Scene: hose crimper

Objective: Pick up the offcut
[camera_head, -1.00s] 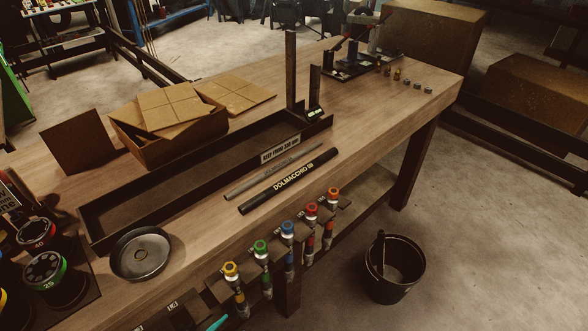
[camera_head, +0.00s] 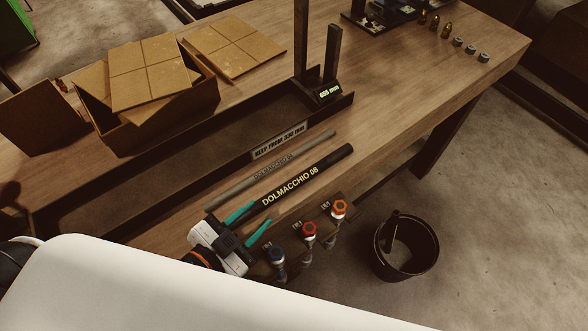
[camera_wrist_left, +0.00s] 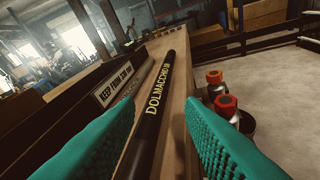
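Two hoses lie side by side on the bench; I cannot tell from the pictures which is the offcut. The thicker black hose (camera_head: 305,178) carries yellowish DOLMACCHIO 08 lettering and also shows in the left wrist view (camera_wrist_left: 157,98). The thinner grey hose (camera_head: 272,171) lies behind it, beside the long tray. My left gripper (camera_head: 255,222) is open, its teal fingers at the near-left end of the black hose. In the left wrist view (camera_wrist_left: 158,130) the black hose runs between the spread fingers, with no grip visible. My right gripper is out of view.
A dark long tray (camera_head: 210,181) labelled KEEP FROM 330 mm has uprights at its far end. An open cardboard box (camera_head: 165,118) stands behind. Colour-capped tools (camera_head: 309,232) hang along the front edge. A black bucket (camera_head: 421,257) stands on the floor.

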